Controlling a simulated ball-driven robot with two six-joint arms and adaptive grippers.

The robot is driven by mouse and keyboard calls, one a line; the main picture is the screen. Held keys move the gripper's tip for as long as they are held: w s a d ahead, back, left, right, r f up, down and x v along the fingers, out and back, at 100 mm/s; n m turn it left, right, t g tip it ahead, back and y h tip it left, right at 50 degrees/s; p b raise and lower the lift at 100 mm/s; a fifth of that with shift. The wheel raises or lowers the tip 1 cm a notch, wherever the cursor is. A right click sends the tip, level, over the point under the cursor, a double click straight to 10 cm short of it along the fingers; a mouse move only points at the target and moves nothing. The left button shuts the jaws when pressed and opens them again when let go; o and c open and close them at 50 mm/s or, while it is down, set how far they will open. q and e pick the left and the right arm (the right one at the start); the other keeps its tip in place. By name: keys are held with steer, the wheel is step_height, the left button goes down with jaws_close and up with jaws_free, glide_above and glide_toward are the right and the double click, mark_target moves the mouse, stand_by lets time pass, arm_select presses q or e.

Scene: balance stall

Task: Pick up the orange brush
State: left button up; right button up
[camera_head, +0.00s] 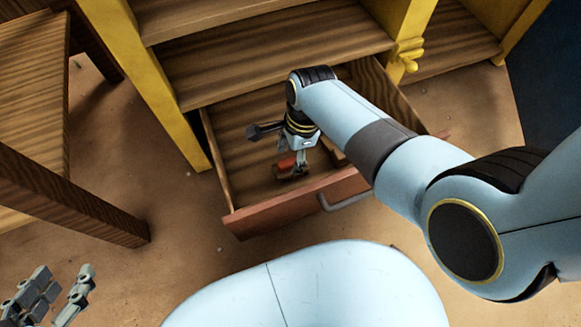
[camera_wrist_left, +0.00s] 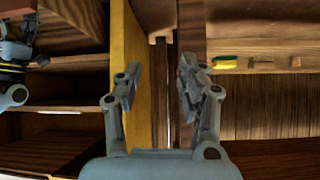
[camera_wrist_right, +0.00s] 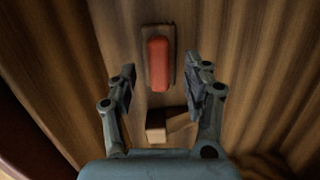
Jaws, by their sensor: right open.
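The orange brush (camera_wrist_right: 158,62), an orange-red block on a brown wooden base, lies on the floor of the open wooden drawer (camera_head: 240,180). In the head view the orange brush (camera_head: 287,162) is partly hidden by my right gripper (camera_head: 291,168). In the right wrist view my right gripper (camera_wrist_right: 160,78) is open and empty, its fingers on either side of the view of the brush, which lies beyond the fingertips. My left gripper (camera_head: 58,290) is open and empty at the lower left, far from the drawer; it also shows in the left wrist view (camera_wrist_left: 161,75).
A small wooden block (camera_wrist_right: 165,125) lies near the brush in the drawer. The drawer front has a grey handle (camera_head: 345,200). Yellow cabinet posts (camera_head: 165,90) and shelves (camera_head: 270,50) stand behind. A wooden table (camera_head: 60,200) is at left. A yellow object (camera_wrist_left: 225,62) shows in the left wrist view.

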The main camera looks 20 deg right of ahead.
steer(key=shift+s+a+f, duration=0.1)
steer(key=shift+f, duration=0.5)
steer(key=shift+f+b, duration=0.3)
steer(key=shift+b, duration=0.2)
steer(key=shift+a+f+b, duration=0.1)
steer(key=shift+f+b, duration=0.2)
steer(key=shift+f, duration=0.05)
arm_select(q)
steer(key=r+t, duration=0.1)
steer(key=w+r+t, duration=0.1)
steer(key=t, duration=0.1)
steer(key=shift+w+d, duration=0.15)
steer(key=shift+d, duration=0.15)
arm_select(e)
jaws_close()
